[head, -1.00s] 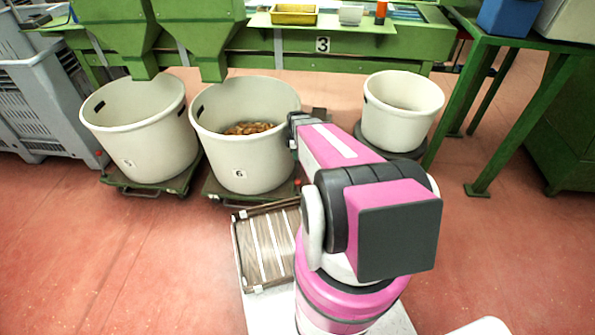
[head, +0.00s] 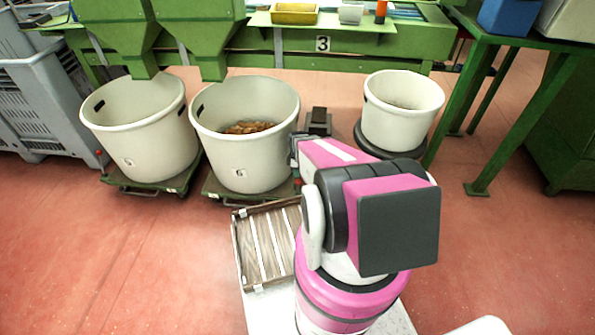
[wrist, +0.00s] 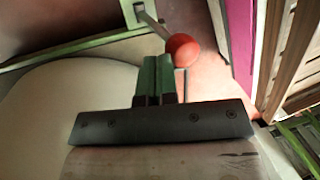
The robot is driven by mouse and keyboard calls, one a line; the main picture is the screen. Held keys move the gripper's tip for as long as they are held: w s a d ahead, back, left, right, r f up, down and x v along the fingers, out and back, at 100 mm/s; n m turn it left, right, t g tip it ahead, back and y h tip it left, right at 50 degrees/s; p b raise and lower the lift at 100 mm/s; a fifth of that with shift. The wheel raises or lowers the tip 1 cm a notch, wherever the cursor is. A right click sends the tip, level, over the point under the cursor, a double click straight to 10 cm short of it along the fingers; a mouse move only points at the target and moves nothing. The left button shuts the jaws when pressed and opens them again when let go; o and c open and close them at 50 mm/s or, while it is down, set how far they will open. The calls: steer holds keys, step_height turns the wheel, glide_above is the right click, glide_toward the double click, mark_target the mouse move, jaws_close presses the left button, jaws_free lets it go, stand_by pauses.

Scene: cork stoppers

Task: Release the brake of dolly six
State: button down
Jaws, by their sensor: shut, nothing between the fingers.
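Dolly six (head: 216,191) is the green wheeled base under the cream tub marked 6 (head: 215,150), which holds brown corks (head: 248,127). In the wrist view a red ball knob (wrist: 182,47) tops a thin metal lever (wrist: 152,20) beside a green frame edge. My gripper (wrist: 158,60) is shut and empty, its green fingers together. Their tips lie just short of the knob and a little left of it in that picture; whether they touch it I cannot tell. The tub's pale wall (wrist: 50,110) is close on the left. In the head view my arm hides the gripper.
Tub 5 (head: 140,145) stands on its own dolly to the left. Another tub (head: 400,125) stands on a dark round base to the right. A slatted crate (head: 265,245) lies in front of dolly six. Red floor is open at lower left.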

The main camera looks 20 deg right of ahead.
mark_target(297, 181)
steer(key=s, duration=0.1)
steer(key=s+a, duration=0.1)
steer(key=s, duration=0.1)
steer(key=shift+s+a+f, duration=0.2)
steer(key=shift+s+a, duration=0.1)
steer(key=shift+s, duration=0.1)
